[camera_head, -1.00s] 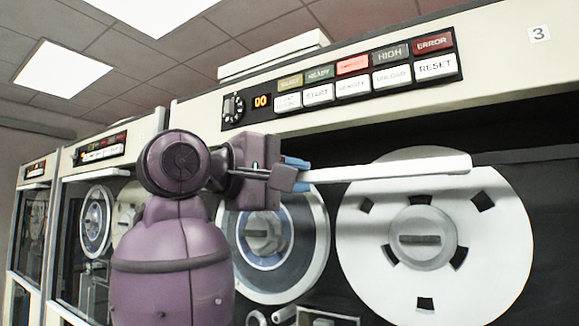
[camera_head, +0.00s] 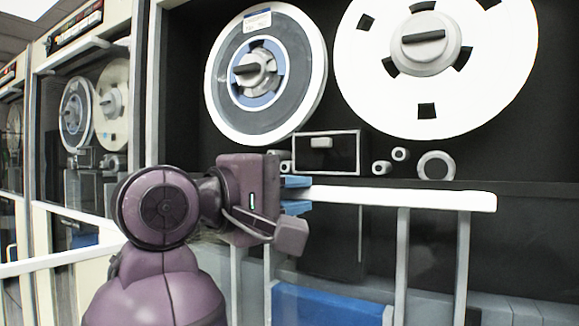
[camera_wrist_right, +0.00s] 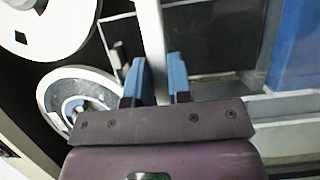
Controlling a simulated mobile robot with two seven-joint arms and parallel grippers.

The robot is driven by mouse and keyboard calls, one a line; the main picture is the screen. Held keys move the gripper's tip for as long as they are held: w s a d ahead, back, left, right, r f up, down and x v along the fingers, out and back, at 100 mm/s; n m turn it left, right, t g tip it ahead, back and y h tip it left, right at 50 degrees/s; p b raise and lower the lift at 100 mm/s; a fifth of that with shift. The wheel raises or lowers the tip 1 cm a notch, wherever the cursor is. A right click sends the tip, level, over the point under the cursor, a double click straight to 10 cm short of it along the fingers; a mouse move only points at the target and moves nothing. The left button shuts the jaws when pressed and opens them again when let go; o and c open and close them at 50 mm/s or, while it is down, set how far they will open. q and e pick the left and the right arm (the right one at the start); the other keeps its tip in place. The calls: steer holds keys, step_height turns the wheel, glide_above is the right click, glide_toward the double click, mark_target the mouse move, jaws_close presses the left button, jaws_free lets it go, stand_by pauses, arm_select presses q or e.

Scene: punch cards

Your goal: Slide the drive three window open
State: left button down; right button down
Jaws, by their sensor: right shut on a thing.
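The drive three window's white top bar (camera_head: 410,198) runs level across the open drive front, below the two tape reels. It also shows in the wrist view (camera_wrist_right: 152,35), between the blue fingertips. My right gripper (camera_head: 297,195) is shut on the left end of this bar. It also shows in the wrist view (camera_wrist_right: 156,78). The pane under the bar is clear and hard to make out. The window's lower part is out of view. My left gripper is not in view.
A reel with a blue hub (camera_head: 257,75) and a larger white reel (camera_head: 425,95) sit uncovered above the bar. A pale frame post (camera_head: 152,90) stands left of the opening. Neighbouring drives (camera_head: 85,150) stand further left.

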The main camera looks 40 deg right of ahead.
mark_target(294, 264)
arm_select(q)
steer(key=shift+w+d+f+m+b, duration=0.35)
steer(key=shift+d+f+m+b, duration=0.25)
steer(key=shift+b, duration=1)
arm_select(e)
steer(key=shift+f, duration=4.6)
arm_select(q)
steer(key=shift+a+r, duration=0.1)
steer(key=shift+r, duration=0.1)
arm_select(e)
steer(key=c, duration=1)
jaws_free()
steer(key=shift+c, duration=0.2)
steer(key=shift+a, duration=0.1)
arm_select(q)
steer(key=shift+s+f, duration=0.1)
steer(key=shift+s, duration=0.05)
arm_select(e)
steer(key=a, duration=1)
steer(key=shift+a, duration=0.35)
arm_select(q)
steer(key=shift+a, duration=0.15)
